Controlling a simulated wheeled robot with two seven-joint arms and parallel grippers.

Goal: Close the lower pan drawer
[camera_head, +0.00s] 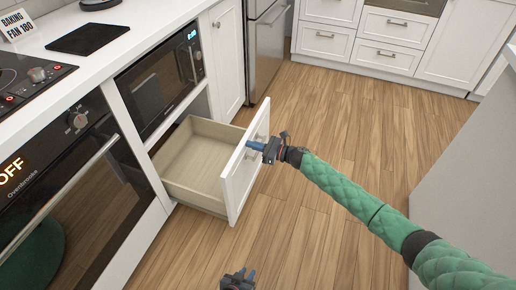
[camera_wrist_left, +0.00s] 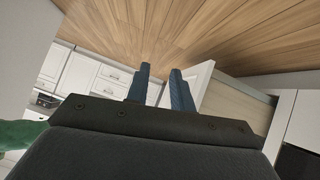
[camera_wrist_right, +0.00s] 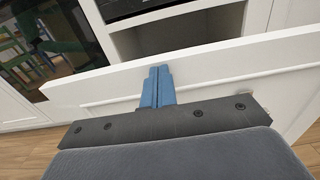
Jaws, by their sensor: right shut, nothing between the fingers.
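The lower pan drawer (camera_head: 240,187) is pulled out below the microwave, with its wooden box empty where I can see in. My right gripper (camera_head: 251,145) is shut and empty, its blue fingertips at the upper outer face of the white drawer front. In the right wrist view the shut fingers (camera_wrist_right: 157,75) overlap the drawer front (camera_wrist_right: 225,72); I cannot tell if they touch it. My left gripper (camera_head: 242,273) is low at the bottom edge, clear of the drawer. In the left wrist view its fingers (camera_wrist_left: 160,75) are apart with nothing between them, and the drawer front (camera_wrist_left: 201,84) shows beyond.
The microwave (camera_head: 160,80) sits above the drawer in the white cabinet, the oven (camera_head: 70,190) to its left. A fridge (camera_head: 265,45) stands behind. A grey-white counter side (camera_head: 470,150) is at the right. The wooden floor (camera_head: 330,130) between is clear.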

